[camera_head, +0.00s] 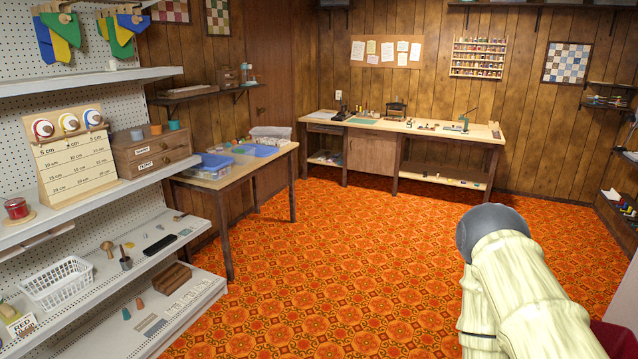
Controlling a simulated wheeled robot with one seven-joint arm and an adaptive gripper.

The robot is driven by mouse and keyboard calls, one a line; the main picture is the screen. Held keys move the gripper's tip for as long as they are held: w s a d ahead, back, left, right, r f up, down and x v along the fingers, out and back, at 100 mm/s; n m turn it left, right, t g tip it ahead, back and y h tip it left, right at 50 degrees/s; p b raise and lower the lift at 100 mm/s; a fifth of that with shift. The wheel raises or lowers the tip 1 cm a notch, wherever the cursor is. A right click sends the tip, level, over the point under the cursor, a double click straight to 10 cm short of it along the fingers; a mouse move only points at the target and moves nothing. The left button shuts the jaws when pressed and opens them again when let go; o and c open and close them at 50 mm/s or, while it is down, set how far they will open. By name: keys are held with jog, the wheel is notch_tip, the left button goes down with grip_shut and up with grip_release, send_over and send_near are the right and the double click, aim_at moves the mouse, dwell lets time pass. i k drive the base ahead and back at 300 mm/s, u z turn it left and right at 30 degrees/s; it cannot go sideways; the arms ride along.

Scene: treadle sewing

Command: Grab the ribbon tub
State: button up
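Plastic tubs stand on the wooden side table (228,180) left of centre. One clear tub with blue in it (208,166) is near the table's left end. A blue tub (262,151) and a whitish tub (272,134) are at its far right end. I cannot tell from here which is the ribbon tub, as no label is readable. My arm, in a cream cover with a grey rounded joint, shows at the lower right, far from the side table. My gripper is not in view.
White shelves (105,203) run along the left, with a spool stand (75,160), a drawer box (152,152) and a white basket (58,284). A long workbench (420,128) stands against the back wall. The orange patterned floor (330,260) is clear in the middle.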

aim_at(232, 154)
jog(key=z, duration=0.1)
jog(key=i, duration=1.65)
jog(key=u, duration=0.4)
jog(key=i, duration=1.85)
jog(key=u, duration=1.1)
jog(key=i, duration=1)
jog(key=u, duration=0.25)
